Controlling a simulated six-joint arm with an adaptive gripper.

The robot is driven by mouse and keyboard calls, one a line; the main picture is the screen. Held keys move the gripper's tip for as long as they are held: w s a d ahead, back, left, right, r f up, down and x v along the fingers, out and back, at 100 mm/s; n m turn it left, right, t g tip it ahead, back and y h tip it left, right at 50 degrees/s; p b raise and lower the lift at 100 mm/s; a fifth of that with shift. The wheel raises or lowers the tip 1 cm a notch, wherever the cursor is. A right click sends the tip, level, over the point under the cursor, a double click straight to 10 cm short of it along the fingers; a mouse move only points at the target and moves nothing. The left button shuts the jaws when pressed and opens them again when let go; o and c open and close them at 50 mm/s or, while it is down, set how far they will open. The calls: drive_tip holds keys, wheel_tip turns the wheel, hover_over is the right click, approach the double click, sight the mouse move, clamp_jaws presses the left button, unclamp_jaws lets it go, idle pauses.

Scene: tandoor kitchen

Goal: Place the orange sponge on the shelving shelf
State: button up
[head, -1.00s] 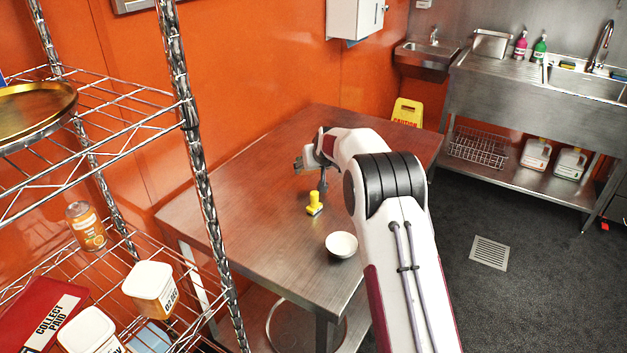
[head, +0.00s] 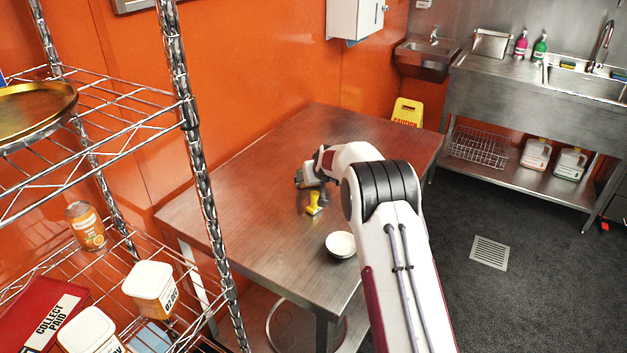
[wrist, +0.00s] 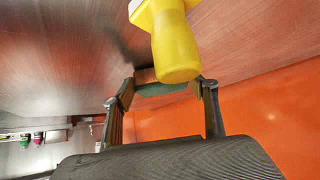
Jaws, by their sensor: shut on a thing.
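My gripper (head: 310,179) is low over the steel table, close beside a yellow-handled item. In the wrist view my gripper (wrist: 165,86) has its two fingers on either side of a thin block with a greenish strip, which appears to be the orange sponge (wrist: 168,89). The sponge is mostly hidden, and its orange side barely shows. Whether it touches the tabletop I cannot tell. The wire shelving (head: 187,110) stands at the left of the head view, apart from the gripper, with its upper and lower shelves showing.
The yellow-handled item (head: 313,203) and a white bowl (head: 341,244) are on the table (head: 240,215). The lower shelf holds an orange-labelled can (head: 86,227), white tubs (head: 151,284) and a red box (head: 42,312). A round pan (head: 35,112) sits on the upper shelf.

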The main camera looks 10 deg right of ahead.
drive_tip(key=shift+f, duration=0.15)
drive_tip(key=o, duration=0.7)
drive_tip(key=shift+o, duration=0.2)
drive_tip(key=shift+r, duration=0.25)
drive_tip(key=shift+s+r, duration=0.5)
drive_tip(key=shift+s, duration=0.05)
drive_tip(key=v, duration=1)
drive_tip(key=shift+s, duration=0.15)
drive_tip(key=shift+r, duration=0.1)
drive_tip(key=shift+r, duration=0.1)
